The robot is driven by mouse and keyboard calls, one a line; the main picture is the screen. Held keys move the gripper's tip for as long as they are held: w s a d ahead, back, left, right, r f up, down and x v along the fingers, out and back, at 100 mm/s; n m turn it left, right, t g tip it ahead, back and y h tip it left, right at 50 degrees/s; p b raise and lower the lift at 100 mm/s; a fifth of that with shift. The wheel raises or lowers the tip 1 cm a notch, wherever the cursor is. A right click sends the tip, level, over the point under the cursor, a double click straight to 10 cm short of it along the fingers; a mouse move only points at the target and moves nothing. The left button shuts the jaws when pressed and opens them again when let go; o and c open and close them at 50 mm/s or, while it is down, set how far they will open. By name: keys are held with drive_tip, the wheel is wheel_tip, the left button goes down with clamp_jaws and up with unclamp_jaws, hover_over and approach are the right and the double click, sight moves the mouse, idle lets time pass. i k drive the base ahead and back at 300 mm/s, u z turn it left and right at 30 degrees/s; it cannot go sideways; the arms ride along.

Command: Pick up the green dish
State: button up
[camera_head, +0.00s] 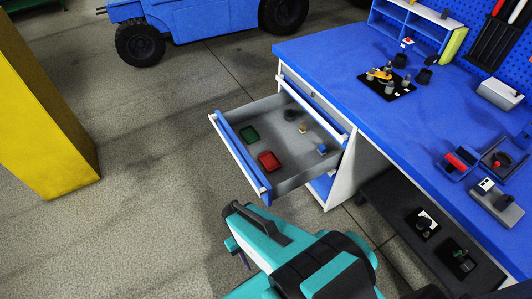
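The green dish (249,134) is a small dark green tray lying in the open drawer (285,180), near its front left corner. A red dish (269,161) lies a little in front and to the right of it, apart from it. My teal and black arm rises from the bottom of the picture. What looks like its end, my gripper (245,258), is outside the drawer, below and to the left of its front panel. The fingers are mostly hidden behind the arm, so I cannot tell whether they are open or shut.
The drawer also holds several small items, including a blue block (322,149). The blue workbench (420,125) on the right carries fixtures and tools. A yellow post (50,120) stands at the left, and a blue vehicle (190,22) at the back. The floor left of the drawer is clear.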

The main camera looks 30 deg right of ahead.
sight(249, 134)
drive_tip(key=z, duration=0.6)
drive_tip(key=k, duration=0.95)
drive_tip(key=u, duration=0.05)
drive_tip(key=i, duration=0.9)
